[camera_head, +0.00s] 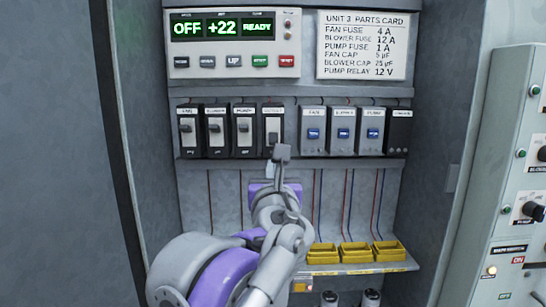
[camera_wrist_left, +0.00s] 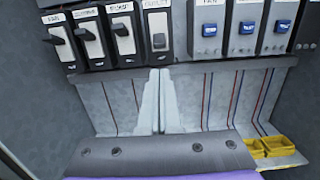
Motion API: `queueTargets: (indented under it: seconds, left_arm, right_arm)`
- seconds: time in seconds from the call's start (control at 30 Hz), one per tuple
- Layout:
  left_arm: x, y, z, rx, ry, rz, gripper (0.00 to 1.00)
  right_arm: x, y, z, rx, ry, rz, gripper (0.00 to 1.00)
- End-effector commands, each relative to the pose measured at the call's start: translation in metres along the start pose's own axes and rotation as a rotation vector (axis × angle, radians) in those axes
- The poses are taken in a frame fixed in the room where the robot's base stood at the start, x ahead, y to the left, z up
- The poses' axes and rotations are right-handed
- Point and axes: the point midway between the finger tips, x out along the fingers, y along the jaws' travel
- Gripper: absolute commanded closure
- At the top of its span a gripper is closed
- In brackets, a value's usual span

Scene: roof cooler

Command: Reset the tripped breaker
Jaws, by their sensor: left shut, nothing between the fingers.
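A row of black breakers with white label plates sits on the left of the middle shelf: fan (camera_head: 187,131), blower (camera_head: 215,131), pump (camera_head: 244,131) and a fourth, its label looking like outlet (camera_head: 273,122). The fourth one's lever sits lower than the other levers; this also shows in the left wrist view on the fourth breaker (camera_wrist_left: 157,25). My left gripper (camera_head: 281,153) is shut and empty, just below and in front of the fourth breaker. In the left wrist view its closed fingers (camera_wrist_left: 160,100) point up at that breaker's bottom. Whether they touch it, I cannot tell.
Grey modules with blue switches (camera_head: 343,132) stand right of the breakers. A display panel (camera_head: 235,45) above reads OFF, +22, READY. A parts card (camera_head: 362,45) hangs beside it. Yellow bins (camera_head: 356,253) sit on the lower shelf. A knobbed control panel (camera_head: 520,180) stands at right.

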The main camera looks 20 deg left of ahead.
Motion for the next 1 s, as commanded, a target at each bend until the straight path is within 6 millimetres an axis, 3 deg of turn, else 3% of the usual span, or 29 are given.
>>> queueTargets:
  seconds: [0.5, 0.7, 1.0]
  left_arm:
    - [0.083, 0.001, 0.002, 0.0, -0.001, 0.003, 1.0]
    - [0.096, 0.001, 0.0, -0.001, 0.0, 0.001, 1.0]
    - [0.097, 0.0, 0.0, -0.001, 0.0, 0.001, 1.0]
  right_arm:
    - [-0.012, 0.0, -0.014, 0.0, 0.012, 0.0, 0.43]
    - [-0.014, 0.0, -0.015, 0.0, 0.014, 0.0, 0.43]
    - [-0.014, 0.0, -0.015, 0.0, 0.013, 0.0, 0.43]
